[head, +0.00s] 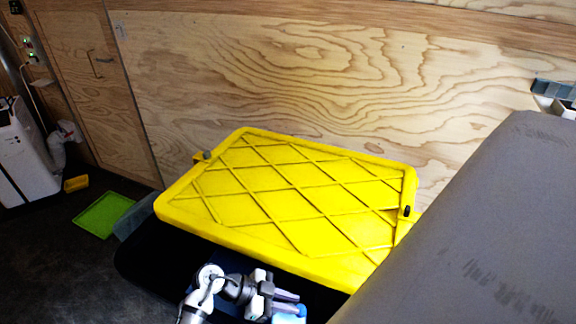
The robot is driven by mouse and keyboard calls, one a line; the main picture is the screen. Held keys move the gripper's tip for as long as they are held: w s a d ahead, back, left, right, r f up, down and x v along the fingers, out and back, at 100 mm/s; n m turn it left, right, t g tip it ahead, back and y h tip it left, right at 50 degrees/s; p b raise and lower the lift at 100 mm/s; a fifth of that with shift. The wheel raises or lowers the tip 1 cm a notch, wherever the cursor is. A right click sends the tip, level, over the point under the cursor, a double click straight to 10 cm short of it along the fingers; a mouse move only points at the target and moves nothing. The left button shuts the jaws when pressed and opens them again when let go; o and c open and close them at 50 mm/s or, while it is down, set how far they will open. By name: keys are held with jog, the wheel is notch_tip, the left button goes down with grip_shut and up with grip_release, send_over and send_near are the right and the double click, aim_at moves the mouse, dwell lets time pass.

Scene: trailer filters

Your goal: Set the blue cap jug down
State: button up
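My gripper (287,301) is low in the head view, right of centre, with its fingers pointing right. A light blue piece, apparently the blue cap jug (289,317), shows right at the fingertips. The fingers look shut on it. The rest of the jug is cut off by the bottom edge of the picture, so its tilt and what is under it cannot be told.
A black bin (150,262) lies beneath a large yellow lid (290,195) that leans over it by the plywood wall. A grey padded surface (490,210) fills the right.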

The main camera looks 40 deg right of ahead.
jog(key=o, duration=0.3)
jog(key=shift+o, duration=0.2)
jog(key=shift+r, duration=0.4)
jog(key=shift+w+a+r, duration=0.15)
jog(key=shift+r, duration=0.15)
jog(key=b+v, duration=0.2)
jog(key=v, duration=0.9)
jog(key=shift+w+a+r, duration=0.15)
jog(key=shift+w+a, duration=0.05)
